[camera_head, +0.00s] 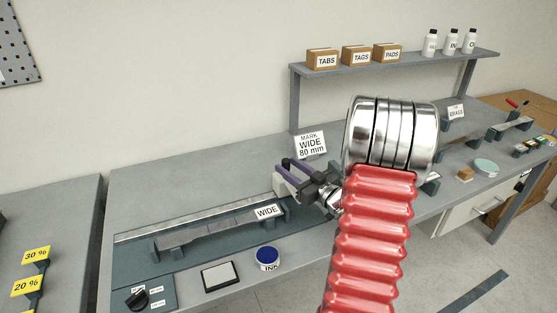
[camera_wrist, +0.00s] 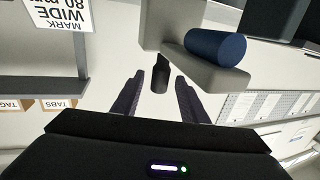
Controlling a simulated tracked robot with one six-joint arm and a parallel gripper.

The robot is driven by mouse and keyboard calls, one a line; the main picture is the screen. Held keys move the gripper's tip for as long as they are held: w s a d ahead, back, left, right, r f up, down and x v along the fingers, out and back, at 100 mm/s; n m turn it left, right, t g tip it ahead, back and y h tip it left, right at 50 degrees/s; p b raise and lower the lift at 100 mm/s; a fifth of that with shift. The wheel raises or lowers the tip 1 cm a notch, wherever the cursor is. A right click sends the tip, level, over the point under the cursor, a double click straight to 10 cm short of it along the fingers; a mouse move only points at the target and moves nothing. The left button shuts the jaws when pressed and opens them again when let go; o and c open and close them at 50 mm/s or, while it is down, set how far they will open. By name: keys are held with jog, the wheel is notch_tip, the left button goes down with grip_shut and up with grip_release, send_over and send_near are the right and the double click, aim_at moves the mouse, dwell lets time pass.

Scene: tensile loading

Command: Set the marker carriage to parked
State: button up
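The pale block I take for the marker carriage (camera_head: 280,184) stands at the right end of a metal rail (camera_head: 185,215), partly hidden by my gripper. In the wrist view the carriage (camera_wrist: 215,72) appears as a light grey body with a blue cylinder (camera_wrist: 216,47) and a small dark knob (camera_wrist: 160,74). My gripper (camera_head: 288,172) has purple-dark fingers and is open beside the carriage. In the wrist view its fingers (camera_wrist: 158,92) are spread, with the knob between and just beyond the tips; I see no grip on it. No parked mark is readable.
A flat bar labelled WIDE (camera_head: 215,230) lies on supports in front of the rail. A blue ink pot (camera_head: 267,256), a framed pad (camera_head: 219,276) and a black dial (camera_head: 138,299) are nearer the front edge. A "MARK WIDE 80 mm" sign (camera_head: 310,145) stands behind the carriage.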

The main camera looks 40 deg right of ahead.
jog(key=w, duration=0.6)
jog(key=shift+w, duration=0.1)
jog(key=shift+c, duration=0.2)
grip_shut()
dwell(0.4)
